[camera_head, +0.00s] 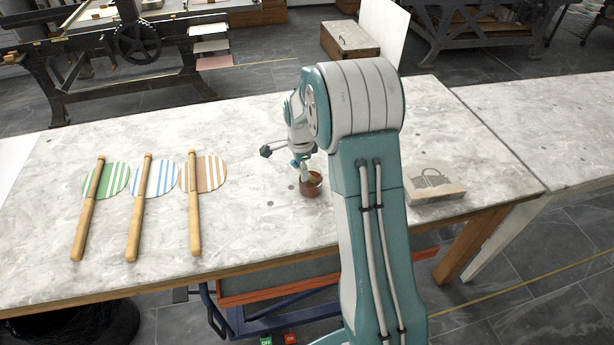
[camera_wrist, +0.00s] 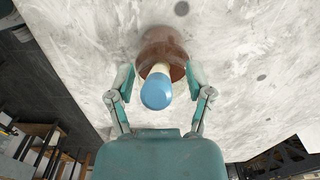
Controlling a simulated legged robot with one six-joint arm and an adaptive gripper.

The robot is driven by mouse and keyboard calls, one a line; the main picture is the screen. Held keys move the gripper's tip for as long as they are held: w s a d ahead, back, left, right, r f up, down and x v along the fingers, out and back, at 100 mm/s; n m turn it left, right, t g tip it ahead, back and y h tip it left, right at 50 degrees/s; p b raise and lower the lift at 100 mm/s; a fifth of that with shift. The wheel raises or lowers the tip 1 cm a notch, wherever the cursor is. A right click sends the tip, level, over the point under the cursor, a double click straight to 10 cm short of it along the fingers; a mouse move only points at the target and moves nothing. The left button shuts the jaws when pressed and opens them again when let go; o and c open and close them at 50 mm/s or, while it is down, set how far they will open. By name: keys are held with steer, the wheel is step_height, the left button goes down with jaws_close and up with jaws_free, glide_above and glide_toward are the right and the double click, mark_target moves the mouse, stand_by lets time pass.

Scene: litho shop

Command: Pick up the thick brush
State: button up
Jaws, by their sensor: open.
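A brown pot (camera_head: 311,188) stands on the marble-topped table; it also shows in the wrist view (camera_wrist: 163,44). A thick cream handle with a rounded blue end (camera_wrist: 156,92) sticks up out of the pot toward the wrist camera. It looks like the thick brush; any bristles are hidden in the pot. My gripper (camera_wrist: 159,78) is open, with one finger on each side of the handle and pot rim. I see gaps beside the blue end, but cannot tell whether a finger touches the pot. In the head view my gripper (camera_head: 308,175) is small and partly hidden at the pot.
A grey stone block (camera_head: 434,183) lies at the right, beyond my arm. Bare table (camera_head: 255,215) lies between paddles and pot.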

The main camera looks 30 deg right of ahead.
steer(key=shift+d+f, duration=0.1)
steer(key=shift+f, duration=0.3)
jaws_close()
step_height(320, 180, up, 10)
stand_by(0.5)
